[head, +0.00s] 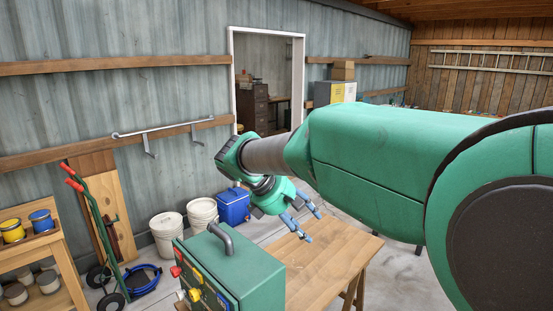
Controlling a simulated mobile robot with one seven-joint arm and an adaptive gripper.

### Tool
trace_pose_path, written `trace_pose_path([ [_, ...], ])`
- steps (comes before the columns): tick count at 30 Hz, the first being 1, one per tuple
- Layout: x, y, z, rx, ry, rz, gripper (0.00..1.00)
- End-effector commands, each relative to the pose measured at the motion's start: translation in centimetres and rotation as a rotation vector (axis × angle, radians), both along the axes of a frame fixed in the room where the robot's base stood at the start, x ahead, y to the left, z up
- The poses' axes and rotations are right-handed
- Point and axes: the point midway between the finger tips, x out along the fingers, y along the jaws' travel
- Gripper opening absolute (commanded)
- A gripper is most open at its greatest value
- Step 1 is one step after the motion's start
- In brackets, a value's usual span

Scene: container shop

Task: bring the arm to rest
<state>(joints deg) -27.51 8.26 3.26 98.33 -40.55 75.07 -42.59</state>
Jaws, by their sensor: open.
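My green arm reaches in from the right side of the head view, across the middle of the picture. My gripper (306,224) is at its far end, with blue fingertips spread apart. It is open and I see nothing between the fingers. It shows above the far part of a wooden table (328,272). I cannot tell its exact height over the table top.
A green box with a grey handle (232,268) and coloured sockets stands at the table's left. Beyond are a blue cooler (234,206), white buckets (167,232), a hand truck (97,225) and a shelf with paint cans (38,252). A doorway (267,85) opens in the back wall.

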Motion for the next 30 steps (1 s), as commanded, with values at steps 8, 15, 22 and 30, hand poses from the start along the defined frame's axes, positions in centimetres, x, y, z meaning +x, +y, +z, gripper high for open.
trace_pose_path([
  [8,-6.2,-5.3,0.9,0.185,-0.089,-0.186,0.53],
  [15,-11.6,-8.6,0.9,0.341,-0.168,-0.351,0.53],
  [22,-16.9,-10.9,0.3,0.488,-0.246,-0.516,0.53],
  [30,-22.8,-12.7,-0.9,0.658,-0.343,-0.716,0.53],
])
